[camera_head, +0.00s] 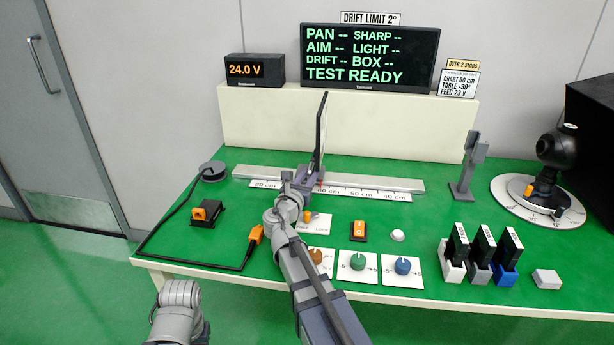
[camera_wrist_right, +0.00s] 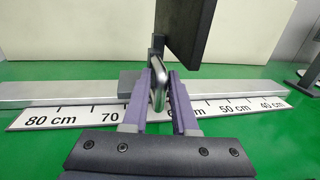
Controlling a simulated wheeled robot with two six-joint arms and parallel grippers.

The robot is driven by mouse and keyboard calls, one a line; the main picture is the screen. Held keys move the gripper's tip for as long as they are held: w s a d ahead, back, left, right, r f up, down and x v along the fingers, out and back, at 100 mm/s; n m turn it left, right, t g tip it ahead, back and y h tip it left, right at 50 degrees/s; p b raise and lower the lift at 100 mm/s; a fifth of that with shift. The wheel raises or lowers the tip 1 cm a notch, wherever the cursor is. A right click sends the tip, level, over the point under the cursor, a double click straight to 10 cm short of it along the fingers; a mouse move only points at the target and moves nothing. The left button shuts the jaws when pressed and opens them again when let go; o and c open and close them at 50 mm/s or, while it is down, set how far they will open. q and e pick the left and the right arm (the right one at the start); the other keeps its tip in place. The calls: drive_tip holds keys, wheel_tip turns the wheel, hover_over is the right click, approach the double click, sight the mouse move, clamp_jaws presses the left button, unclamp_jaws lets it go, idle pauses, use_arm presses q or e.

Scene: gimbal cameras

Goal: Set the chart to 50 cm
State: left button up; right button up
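The chart (camera_head: 321,130) is a dark upright panel seen nearly edge-on, standing on a carriage (camera_head: 313,173) on the rail (camera_head: 385,183). It also shows in the right wrist view (camera_wrist_right: 186,30). A small red mark on the carriage is close to the 60 cm label on the scale (camera_head: 375,194). My right gripper (camera_wrist_right: 160,85) is at the carriage, its two fingers on either side of an upright metal handle (camera_wrist_right: 159,88). Whether they press on it I cannot tell. In the head view my right arm hides the 70 cm label. My left gripper is out of view.
A display (camera_head: 368,58) reads TEST READY. A card (camera_head: 458,84) says chart 50 cm. Near the front edge are coloured knobs (camera_head: 358,261), an orange switch (camera_head: 359,230) and several card holders (camera_head: 480,270). A grey post (camera_head: 467,170) stands right of the rail. The rail towards 40 cm looks clear.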

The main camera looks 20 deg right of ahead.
drive_tip(key=shift+o, duration=1.4)
drive_tip(key=shift+a, duration=0.1)
drive_tip(key=v, duration=0.7)
drive_tip(key=shift+s+a, duration=0.25)
drive_tip(key=shift+s, duration=0.05)
drive_tip(key=r+g+y+p, duration=0.1)
drive_tip(key=p, duration=0.4)
drive_tip(key=r+g+y+p, duration=0.2)
drive_tip(key=p, duration=0.4)
drive_tip(key=shift+w+d, duration=0.2)
drive_tip(key=shift+d, duration=0.1)
